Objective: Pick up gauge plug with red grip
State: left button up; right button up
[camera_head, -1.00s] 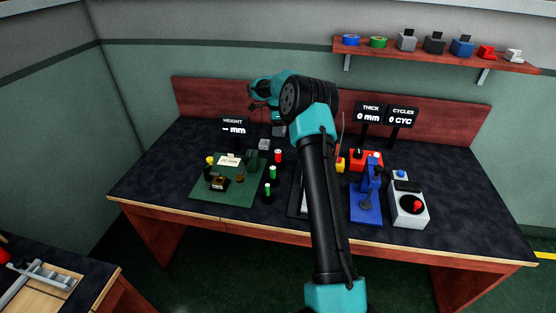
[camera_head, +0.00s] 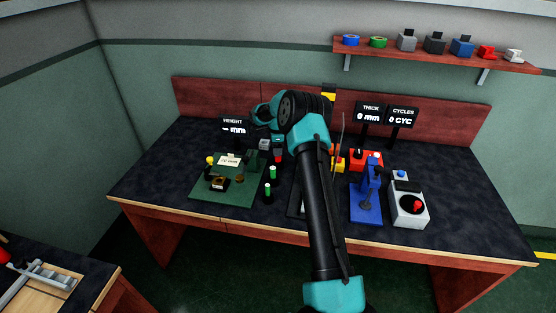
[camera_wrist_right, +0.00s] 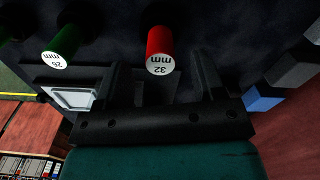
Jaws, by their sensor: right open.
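The gauge plug with the red grip (camera_wrist_right: 159,42) shows in the right wrist view, its end marked 32 mm. My right gripper (camera_wrist_right: 160,82) is open, with one finger on each side of the red grip in that view; I see no contact. Two plugs with green grips stand nearer the front, one (camera_head: 272,172) behind the other (camera_head: 267,190). My left gripper is not in view.
Left of the plugs is a green plate (camera_head: 211,196) with the height gauge parts. To the right stand a blue press (camera_head: 366,208) and a white box with a red knob (camera_head: 409,211). The dark bench top (camera_head: 160,180) is clear at the far left.

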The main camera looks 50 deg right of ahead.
jog(key=shift+f, duration=0.15)
jog(key=shift+f, duration=2.45)
jog(key=c, duration=1.1)
jog(key=shift+r, duration=0.1)
notch_tip(320, 180, up, 10)
jog(key=shift+f, duration=0.1)
